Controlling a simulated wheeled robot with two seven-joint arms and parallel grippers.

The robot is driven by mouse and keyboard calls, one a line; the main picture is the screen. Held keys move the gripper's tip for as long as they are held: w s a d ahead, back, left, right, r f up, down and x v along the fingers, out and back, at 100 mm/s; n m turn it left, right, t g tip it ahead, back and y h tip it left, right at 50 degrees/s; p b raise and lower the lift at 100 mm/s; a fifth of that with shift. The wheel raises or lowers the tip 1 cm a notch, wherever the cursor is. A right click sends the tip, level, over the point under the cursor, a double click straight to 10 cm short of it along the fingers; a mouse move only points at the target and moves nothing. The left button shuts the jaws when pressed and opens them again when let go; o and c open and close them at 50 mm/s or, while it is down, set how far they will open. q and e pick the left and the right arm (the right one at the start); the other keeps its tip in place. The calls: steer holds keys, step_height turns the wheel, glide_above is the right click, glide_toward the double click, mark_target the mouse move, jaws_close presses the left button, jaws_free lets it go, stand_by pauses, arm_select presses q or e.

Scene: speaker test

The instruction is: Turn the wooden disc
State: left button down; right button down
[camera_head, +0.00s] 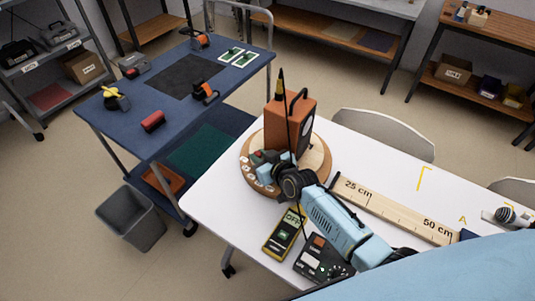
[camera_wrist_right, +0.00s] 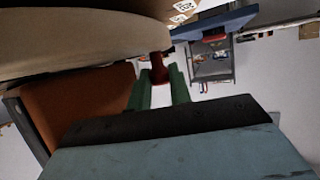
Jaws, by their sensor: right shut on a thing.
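The round wooden disc (camera_head: 322,158) lies on the white table, and an orange-brown speaker box (camera_head: 291,112) stands on it. My right gripper (camera_head: 262,160) is low over the disc's near left edge. In the right wrist view, the disc (camera_wrist_right: 70,42) fills the upper left and the box (camera_wrist_right: 80,100) shows below it. There, the green fingers of my right gripper (camera_wrist_right: 159,82) are shut on a dark red peg (camera_wrist_right: 158,66) at the disc's edge. White labels show along the disc's rim. My arm hides part of the disc. My left gripper is not in view.
A black microphone stand (camera_head: 281,85) rises by the box. A wooden ruler (camera_head: 395,208), a yellow meter (camera_head: 283,236) and a dark control box (camera_head: 322,262) lie close to my right arm. A blue cart (camera_head: 130,120) stands left, with a grey bin (camera_head: 132,218) below.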

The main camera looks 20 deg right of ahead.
steer(key=shift+w+d+r+h, duration=0.1)
steer(key=shift+w+d+h, duration=0.05)
steer(key=shift+h, duration=0.15)
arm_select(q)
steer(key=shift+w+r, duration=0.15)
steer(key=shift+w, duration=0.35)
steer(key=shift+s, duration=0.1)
arm_select(e)
steer(key=c, duration=1.6)
jaws_free()
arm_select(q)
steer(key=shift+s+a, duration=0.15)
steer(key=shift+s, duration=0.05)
arm_select(e)
steer(key=shift+o, duration=0.2)
